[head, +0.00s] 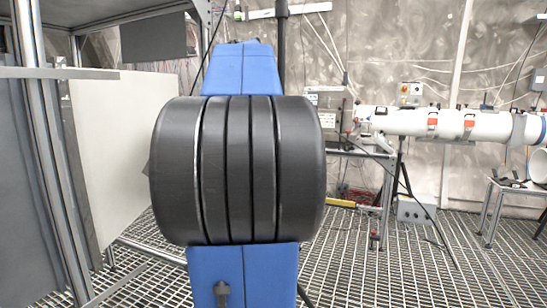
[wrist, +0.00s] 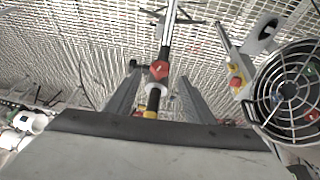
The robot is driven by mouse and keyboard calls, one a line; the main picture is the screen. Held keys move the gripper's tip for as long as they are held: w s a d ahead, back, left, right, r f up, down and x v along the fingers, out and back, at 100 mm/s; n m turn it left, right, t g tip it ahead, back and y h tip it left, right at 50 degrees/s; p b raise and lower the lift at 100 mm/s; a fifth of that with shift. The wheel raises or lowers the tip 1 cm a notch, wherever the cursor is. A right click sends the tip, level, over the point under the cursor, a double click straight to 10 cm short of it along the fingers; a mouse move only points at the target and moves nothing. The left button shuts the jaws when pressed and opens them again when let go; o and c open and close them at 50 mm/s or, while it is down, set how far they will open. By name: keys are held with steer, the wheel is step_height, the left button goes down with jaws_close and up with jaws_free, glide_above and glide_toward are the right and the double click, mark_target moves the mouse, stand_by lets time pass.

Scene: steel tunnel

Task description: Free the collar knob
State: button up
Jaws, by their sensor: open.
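In the wrist view, a slim upright pole carries a red collar piece (wrist: 159,70), with a white ring (wrist: 157,88) and a yellow band (wrist: 151,114) along the same pole. I cannot tell which part of the red piece is the knob. My gripper (wrist: 161,76) is open, its two grey fingers apart on either side of the pole in the picture. The red piece shows between the fingertips; whether it lies between them in depth or beyond them I cannot tell. No contact is visible. In the head view my own arm fills the middle and hides the collar and gripper.
A caged fan (wrist: 290,92) stands at the right of the wrist view, beside a red-and-yellow button (wrist: 236,82). The head view shows a white pipe (head: 395,121) on stands, a pale panel (head: 110,150) at left and open grating floor (head: 345,260).

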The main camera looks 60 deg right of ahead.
steer(key=x, duration=0.5)
steer(key=shift+f, duration=0.25)
steer(key=c, duration=1)
steer(key=g, duration=0.2)
steer(key=w+n+g, duration=0.1)
steer(key=g, duration=0.1)
steer(key=shift+f+h, duration=0.1)
steer(key=shift+h, duration=0.2)
steer(key=shift+c, duration=0.2)
steer(key=o, duration=1)
